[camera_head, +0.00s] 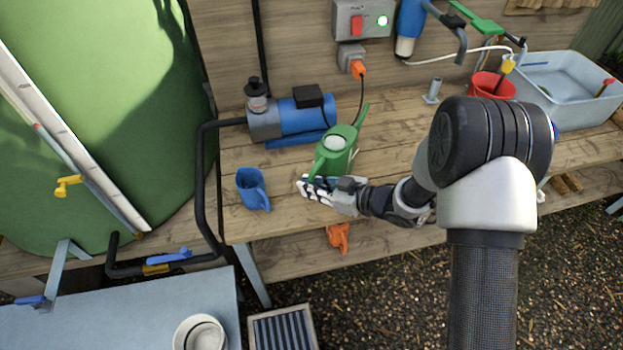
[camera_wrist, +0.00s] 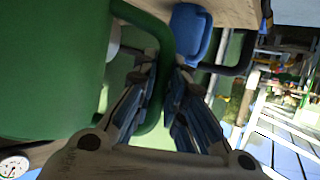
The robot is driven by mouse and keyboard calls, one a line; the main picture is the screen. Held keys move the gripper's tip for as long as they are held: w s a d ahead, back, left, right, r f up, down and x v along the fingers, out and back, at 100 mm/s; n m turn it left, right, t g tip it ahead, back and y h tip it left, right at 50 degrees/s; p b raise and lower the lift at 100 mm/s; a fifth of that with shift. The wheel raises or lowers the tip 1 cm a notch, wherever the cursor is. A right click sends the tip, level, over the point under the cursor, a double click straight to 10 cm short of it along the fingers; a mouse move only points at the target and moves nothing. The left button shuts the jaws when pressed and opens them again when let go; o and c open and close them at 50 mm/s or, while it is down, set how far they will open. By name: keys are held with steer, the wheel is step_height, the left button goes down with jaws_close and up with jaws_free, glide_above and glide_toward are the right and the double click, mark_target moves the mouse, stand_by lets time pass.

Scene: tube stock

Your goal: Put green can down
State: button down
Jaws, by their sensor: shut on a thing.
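The green can (camera_head: 337,150), a watering can with a spout, is at the wooden bench (camera_head: 285,215), between the blue pump and the front edge. My gripper (camera_head: 312,188) is at its near side, with the fingers shut on its green handle. In the wrist view the green can (camera_wrist: 50,60) fills the left side, and its curved handle passes between the fingers of my gripper (camera_wrist: 165,85). The can looks roughly upright. I cannot tell whether its base touches the bench, because the gripper and the view angle hide it.
A blue jug (camera_head: 251,188) stands on the bench left of my gripper, and also shows in the wrist view (camera_wrist: 190,35). A blue pump (camera_head: 300,115) is behind the can. A red bucket (camera_head: 492,86) and a grey basin (camera_head: 565,88) are at right. An orange can (camera_head: 338,237) sits below the bench top.

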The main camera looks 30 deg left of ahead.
steer(key=shift+f+b, duration=0.65)
steer(key=shift+f, duration=1.4)
steer(key=shift+f, duration=0.15)
steer(key=c, duration=1.6)
jaws_free()
steer(key=shift+f, duration=0.15)
steer(key=shift+c, duration=0.2)
steer(key=shift+d+r, duration=0.25)
steer(key=shift+r, duration=0.05)
steer(key=p+v, duration=0.3)
steer(key=v, duration=0.8)
steer(key=shift+d, duration=0.25)
steer(key=shift+s, duration=0.1)
